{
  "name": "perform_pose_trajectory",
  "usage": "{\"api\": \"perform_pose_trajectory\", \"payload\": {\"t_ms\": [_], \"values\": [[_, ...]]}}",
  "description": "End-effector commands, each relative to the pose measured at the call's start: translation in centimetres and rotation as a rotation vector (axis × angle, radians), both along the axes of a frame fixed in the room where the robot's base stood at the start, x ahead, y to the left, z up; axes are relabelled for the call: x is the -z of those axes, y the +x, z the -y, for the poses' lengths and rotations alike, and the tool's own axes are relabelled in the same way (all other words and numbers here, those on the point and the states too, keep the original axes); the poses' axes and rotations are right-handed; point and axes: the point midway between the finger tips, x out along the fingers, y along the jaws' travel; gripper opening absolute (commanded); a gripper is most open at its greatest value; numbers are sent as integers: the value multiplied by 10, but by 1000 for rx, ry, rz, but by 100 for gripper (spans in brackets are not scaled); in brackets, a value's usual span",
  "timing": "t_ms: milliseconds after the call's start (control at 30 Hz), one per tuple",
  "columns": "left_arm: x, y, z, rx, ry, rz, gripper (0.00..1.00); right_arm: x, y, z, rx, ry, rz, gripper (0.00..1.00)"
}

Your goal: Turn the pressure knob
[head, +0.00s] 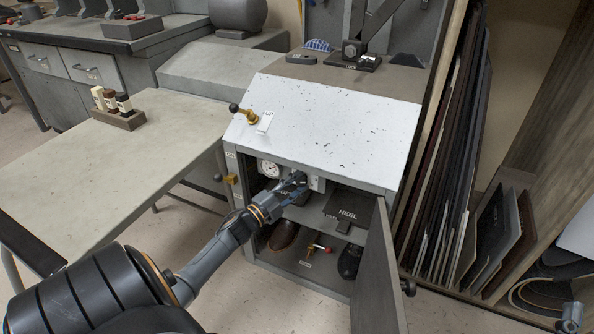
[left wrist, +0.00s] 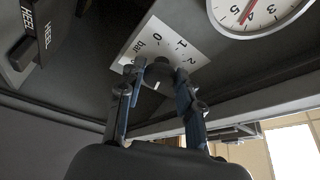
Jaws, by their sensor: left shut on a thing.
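The pressure knob (left wrist: 161,72) is a small dark knob on a white scale plate (left wrist: 150,45) marked "bar" with the numbers 0, 1 and 2. My left gripper (left wrist: 160,78) is shut on the knob, one finger on each side. In the head view my left gripper (head: 298,181) reaches into the open cabinet and hides the knob. A round white gauge (left wrist: 262,8) with a red needle sits beside the plate, and it also shows in the head view (head: 268,168). Part of my right gripper (head: 572,316) shows at the lower right edge; its fingers are unclear.
The cabinet (head: 340,112) has a sloping white top, and its door (head: 378,270) stands open at the right. A dark HEEL block (head: 348,208) sits on the inner shelf, with shoes below. Leaning sheets (head: 445,170) stand right. A worktable (head: 90,190) is left.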

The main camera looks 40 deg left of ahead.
Motion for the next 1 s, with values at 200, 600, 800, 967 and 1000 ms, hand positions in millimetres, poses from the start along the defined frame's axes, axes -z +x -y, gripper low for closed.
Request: {"api": "perform_pose_trajectory", "payload": {"t_ms": [200, 600, 800, 967, 1000], "values": [[-3, -1, 0, 0, 163, -55, 3, 55, 13, 5, 20, -87, -325, 54], [-2, -1, 0, 1, 329, -107, 3, 121, 2, 17, 41, -176, -675, 54], [-1, -1, 0, 1, 350, -114, 3, 130, -1, 19, 43, -187, -721, 54], [-1, -1, 0, 1, 352, -115, 3, 132, -2, 19, 43, -189, -727, 54], [-1, -1, 0, 1, 352, -115, 3, 132, -2, 19, 43, -188, -726, 54]]}}
